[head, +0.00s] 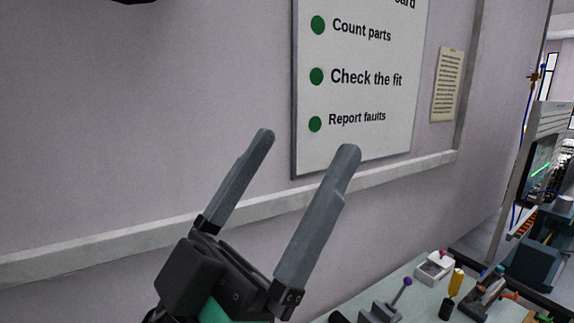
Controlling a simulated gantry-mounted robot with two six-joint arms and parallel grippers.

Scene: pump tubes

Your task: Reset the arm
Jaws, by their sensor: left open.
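My left gripper (307,148) is raised in the middle of the head view, its two grey fingers pointing up and to the right. The fingers are apart with nothing between them. It is in front of the wall and the lower edge of a whiteboard. My right gripper cannot be made out in this view. A dark shape shows at the top left edge, too little of it to tell what it is.
A whiteboard (365,55) with green dots and text hangs on the wall. A paper notice (447,85) is beside it. A pale green table (415,296) at the lower right holds a white box (434,268), a yellow-handled tool (456,281) and a grey fixture (379,313).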

